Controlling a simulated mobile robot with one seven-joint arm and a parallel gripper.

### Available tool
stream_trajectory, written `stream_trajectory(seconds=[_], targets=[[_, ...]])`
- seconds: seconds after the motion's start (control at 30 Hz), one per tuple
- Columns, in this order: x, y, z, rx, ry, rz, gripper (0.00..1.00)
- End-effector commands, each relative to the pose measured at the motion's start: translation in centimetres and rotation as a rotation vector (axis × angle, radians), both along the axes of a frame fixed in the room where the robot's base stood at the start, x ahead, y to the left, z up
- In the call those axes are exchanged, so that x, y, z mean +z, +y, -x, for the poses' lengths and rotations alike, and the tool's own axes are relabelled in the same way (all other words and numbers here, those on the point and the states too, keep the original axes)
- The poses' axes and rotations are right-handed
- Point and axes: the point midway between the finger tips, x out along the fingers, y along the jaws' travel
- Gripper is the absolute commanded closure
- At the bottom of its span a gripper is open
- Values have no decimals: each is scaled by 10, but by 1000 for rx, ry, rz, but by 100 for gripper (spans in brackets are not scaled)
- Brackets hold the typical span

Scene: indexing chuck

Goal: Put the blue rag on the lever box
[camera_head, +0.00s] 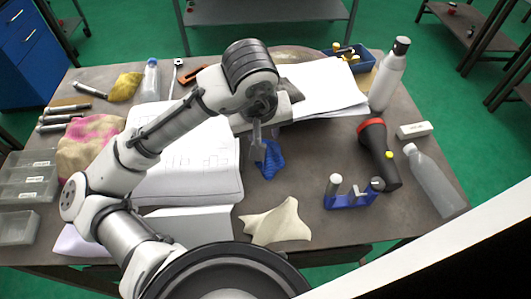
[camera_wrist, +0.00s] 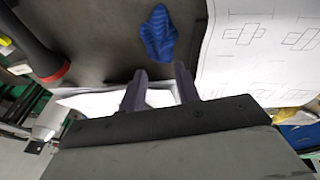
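The blue rag (camera_head: 270,160) lies crumpled on the grey table, right of the drawing sheets. In the wrist view the blue rag (camera_wrist: 158,36) lies just beyond my fingertips. My gripper (camera_head: 257,150) points down beside the rag's left end and partly overlaps it in the head view. In the wrist view my gripper (camera_wrist: 160,70) has its fingers apart with nothing between them. I cannot clearly identify a lever box. A blue bracket (camera_head: 352,201) with upright grey posts stands at the table's right front.
A cream cloth (camera_head: 275,222) lies at the front edge. A black-and-red flashlight (camera_head: 378,152), a grey bottle (camera_head: 435,180) and a white bottle (camera_head: 390,75) are at the right. Papers (camera_head: 322,88) and a blue bin (camera_head: 360,64) are behind. Bare table lies between the rag and bracket.

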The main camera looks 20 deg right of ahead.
Motion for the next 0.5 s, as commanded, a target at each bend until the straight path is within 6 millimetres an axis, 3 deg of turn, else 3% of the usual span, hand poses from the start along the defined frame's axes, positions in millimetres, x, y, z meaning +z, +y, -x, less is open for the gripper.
stream_trajectory(seconds=[0.2,0.5], targets=[[-40,-6,-9,1,2,-2,68],[-59,-10,-14,0,0,0,68]])
